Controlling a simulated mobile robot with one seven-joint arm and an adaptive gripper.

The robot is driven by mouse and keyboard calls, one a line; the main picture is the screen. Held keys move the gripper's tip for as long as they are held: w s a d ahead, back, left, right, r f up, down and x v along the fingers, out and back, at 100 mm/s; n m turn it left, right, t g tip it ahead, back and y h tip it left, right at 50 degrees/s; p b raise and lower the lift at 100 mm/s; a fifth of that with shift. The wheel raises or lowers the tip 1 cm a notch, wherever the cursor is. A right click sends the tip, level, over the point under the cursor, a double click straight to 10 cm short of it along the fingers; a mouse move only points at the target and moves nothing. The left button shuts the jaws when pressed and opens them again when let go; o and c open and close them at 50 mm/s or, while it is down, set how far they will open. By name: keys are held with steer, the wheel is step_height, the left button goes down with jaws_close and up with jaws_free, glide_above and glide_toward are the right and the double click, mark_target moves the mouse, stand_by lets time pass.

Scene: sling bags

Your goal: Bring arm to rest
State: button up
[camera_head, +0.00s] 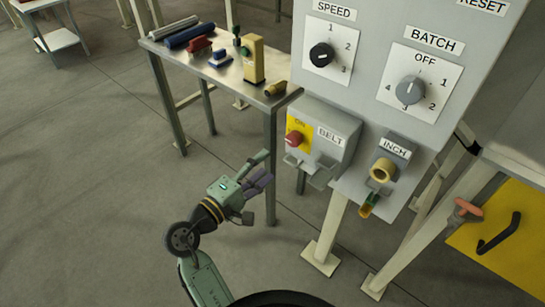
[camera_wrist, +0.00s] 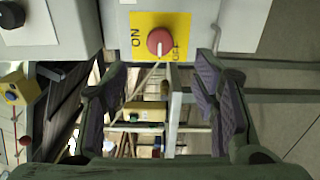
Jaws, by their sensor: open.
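My gripper (camera_head: 262,172) is in the lower middle of the head view, on my green arm. It is held in the air in front of the control panel, below and left of the grey BELT box (camera_head: 322,150). In the wrist view my gripper (camera_wrist: 163,110) shows both purple-padded fingers spread wide, with nothing held between them. The red BELT knob (camera_head: 295,138) on its yellow ON/OFF plate also shows beyond the fingertips in the wrist view (camera_wrist: 160,41). My gripper appears apart from the knob.
A grey panel (camera_head: 375,30) carries SPEED and BATCH dials. An INCH fitting (camera_head: 383,170) juts out below it. A metal table (camera_head: 225,70) with several small items stands behind left. A yellow panel (camera_head: 510,245) with handles is at lower right. Open floor (camera_head: 90,190) lies left.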

steer(key=shift+s+a, duration=0.15)
steer(key=shift+s, duration=0.15)
